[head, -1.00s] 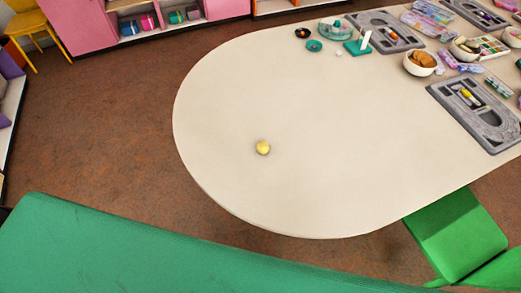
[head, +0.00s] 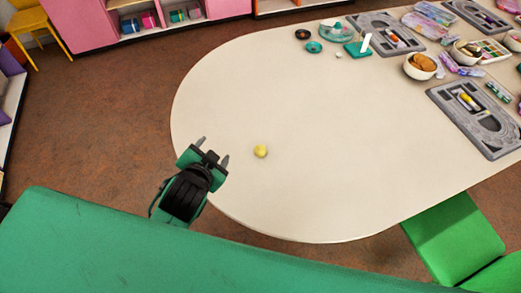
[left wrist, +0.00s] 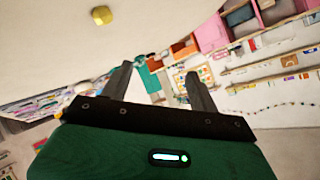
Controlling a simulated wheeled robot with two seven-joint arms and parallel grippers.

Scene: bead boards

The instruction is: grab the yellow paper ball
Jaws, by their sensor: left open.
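The yellow paper ball (head: 261,151) lies on the cream table (head: 300,110), near its rounded left end. It also shows in the left wrist view (left wrist: 102,15), at the top, beyond the fingertips and off to the left. My left gripper (head: 213,150) is over the table's left edge, to the left of the ball and apart from it. Its two fingers are spread with nothing between them; they also show in the left wrist view (left wrist: 158,75). My right gripper is not in view.
The table around the ball is bare. Farther back stand grey bead boards (head: 478,118), a bowl (head: 420,67) with brown pieces, and a teal stand (head: 357,48). A green chair (head: 455,235) is at the table's front right. Pink shelves (head: 90,25) stand at the back left.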

